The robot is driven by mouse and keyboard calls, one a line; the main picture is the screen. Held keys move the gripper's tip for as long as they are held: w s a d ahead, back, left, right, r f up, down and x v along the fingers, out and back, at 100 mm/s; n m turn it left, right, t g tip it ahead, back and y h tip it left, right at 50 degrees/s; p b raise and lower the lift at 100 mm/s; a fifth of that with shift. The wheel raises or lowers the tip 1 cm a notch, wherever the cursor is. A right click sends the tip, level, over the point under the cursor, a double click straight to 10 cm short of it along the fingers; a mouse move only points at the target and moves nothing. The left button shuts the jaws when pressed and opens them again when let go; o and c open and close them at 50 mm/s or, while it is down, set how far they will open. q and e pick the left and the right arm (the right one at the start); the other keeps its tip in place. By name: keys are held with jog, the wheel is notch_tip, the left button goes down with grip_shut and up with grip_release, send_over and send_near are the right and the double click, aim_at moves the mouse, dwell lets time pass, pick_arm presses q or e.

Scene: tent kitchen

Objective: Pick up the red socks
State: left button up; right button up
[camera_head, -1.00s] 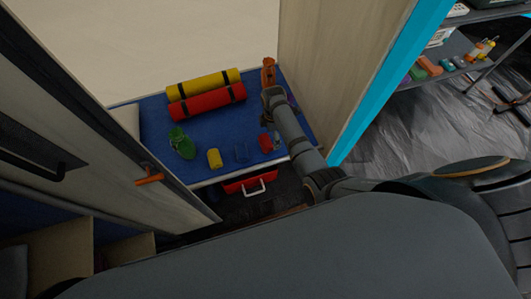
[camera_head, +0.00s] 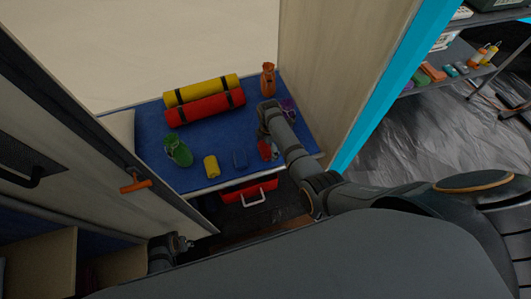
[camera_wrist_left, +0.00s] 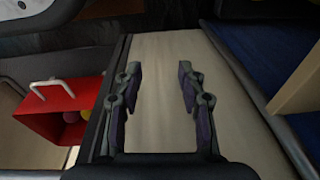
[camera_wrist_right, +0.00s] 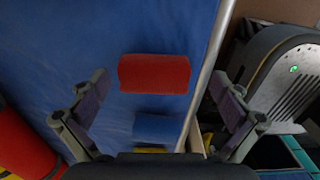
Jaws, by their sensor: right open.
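The red socks (camera_head: 265,150) are a small red roll on the blue bed mat, near its front edge. In the right wrist view the red socks (camera_wrist_right: 154,73) lie between and beyond the fingertips, apart from both. My right gripper (camera_wrist_right: 161,80) is open and empty, above the mat. In the head view my right arm partly hides the area beside the socks. My left gripper (camera_wrist_left: 158,85) is open and empty, low by the cabinet and door; its wrist shows at the bottom of the head view.
Blue socks (camera_head: 240,159), yellow socks (camera_head: 210,166) and a green item (camera_head: 178,150) lie left of the red socks. Red (camera_head: 205,108) and yellow (camera_head: 200,90) rolls lie behind. An orange bottle (camera_head: 268,78) stands at the back right. A red box (camera_head: 250,190) sits below the bed.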

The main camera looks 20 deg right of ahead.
notch_tip(320, 180, down, 2)
jog(key=shift+f+b, duration=0.1)
jog(key=shift+b, duration=0.2)
pick_arm(q)
jog(key=r, duration=0.2)
jog(key=w+d+r, duration=0.1)
pick_arm(e)
jog(key=shift+c, duration=0.4)
jog(key=shift+c, duration=4.8)
pick_arm(q)
jog(key=shift+s+r, duration=0.25)
jog(key=shift+r, duration=0.1)
pick_arm(e)
jog(key=shift+c, duration=0.2)
